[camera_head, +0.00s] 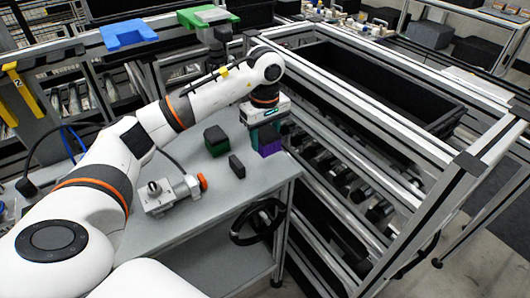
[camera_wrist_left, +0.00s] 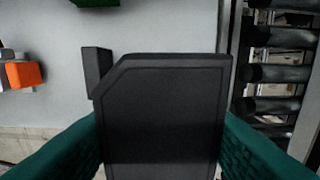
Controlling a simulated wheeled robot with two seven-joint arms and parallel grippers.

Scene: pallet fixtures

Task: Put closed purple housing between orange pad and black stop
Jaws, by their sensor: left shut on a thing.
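The purple housing (camera_head: 270,149) is between the teal fingers of my left gripper (camera_head: 266,136), at the right edge of the grey table. In the left wrist view, a dark grey face of the held piece (camera_wrist_left: 165,115) fills the middle, with a teal finger on each side. The fingers hide part of it in the head view. The black stop (camera_head: 237,166) stands on the table left of the gripper; it also shows in the wrist view (camera_wrist_left: 96,70). The orange pad (camera_head: 203,182), on a grey fixture, is further left, with bare table between pad and stop. My right gripper is not in view.
A dark block with a green side (camera_head: 216,141) stands behind the stop. The grey metal fixture (camera_head: 165,194) carries the orange pad. A metal frame with rollers (camera_head: 350,180) lies right of the table. The front of the table (camera_head: 190,222) is clear.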

